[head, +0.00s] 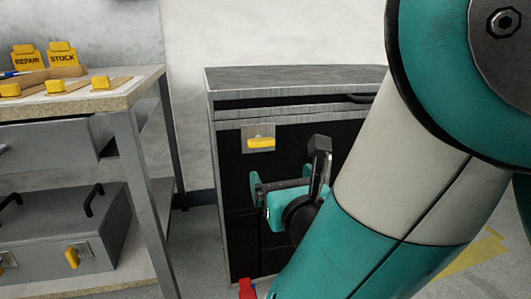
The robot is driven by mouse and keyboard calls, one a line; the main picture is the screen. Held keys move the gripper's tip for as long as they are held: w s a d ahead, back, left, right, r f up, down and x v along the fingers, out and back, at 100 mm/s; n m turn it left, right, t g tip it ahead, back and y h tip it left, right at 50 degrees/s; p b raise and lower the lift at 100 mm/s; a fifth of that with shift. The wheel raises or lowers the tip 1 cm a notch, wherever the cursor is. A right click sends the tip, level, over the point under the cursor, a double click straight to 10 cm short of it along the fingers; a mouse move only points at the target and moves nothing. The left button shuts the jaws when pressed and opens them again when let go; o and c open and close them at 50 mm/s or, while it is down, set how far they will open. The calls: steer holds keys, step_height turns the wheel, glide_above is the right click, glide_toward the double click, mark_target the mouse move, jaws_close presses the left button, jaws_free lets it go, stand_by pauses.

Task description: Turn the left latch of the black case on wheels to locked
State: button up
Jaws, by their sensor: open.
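The black case (228,185) stands on the floor in the middle of the head view, with grey metal edges and a grey lid. Its left latch (261,143) is a yellow handle on a square metal plate, high on the front; the handle lies about level. My gripper (286,170) is open and empty, in front of the case, below and a little right of the latch, apart from it. My arm covers the right part of the case's front, so no other latch shows there. The case's wheels cannot be made out.
A workbench (135,95) stands at the left, with yellow tags (62,52) and yellow-handled things on top. A grey case (75,245) with yellow latches sits on its lower shelf. A small red object (247,289) shows at the bottom. A narrow gap separates bench and black case.

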steer(key=p, duration=0.8)
glide_toward(263, 144)
steer(key=p+x, duration=0.5)
steer(key=x, duration=0.6)
steer(key=shift+w, duration=0.1)
steer(key=shift+c, duration=0.2)
steer(key=c, duration=0.9)
